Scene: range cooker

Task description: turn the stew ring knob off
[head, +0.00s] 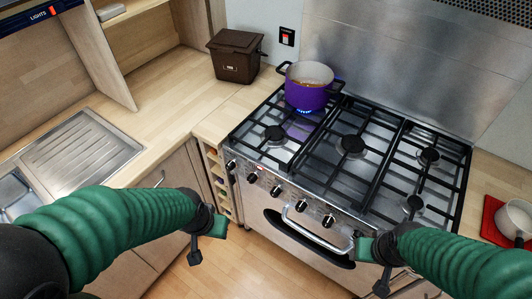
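A purple pot (306,88) with brownish stew stands on the back left ring of the range cooker (290,158). A blue flame (304,110) burns under it. A row of knobs runs along the cooker's front panel, including a leftmost knob (231,166), a second knob (253,178) and a third knob (276,191). Which knob feeds the lit ring I cannot tell. My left gripper (208,244) is open and empty, in front of the cooker's left end and apart from the knobs. My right gripper (371,268) is open and empty, near the right part of the front and oven handle.
An oven handle (318,232) sticks out below the knobs. A brown bin (234,57) stands on the worktop left of the cooker, beyond the sink (75,152). A white pan (515,219) rests on a red mat (490,213) at the right. Other rings are empty.

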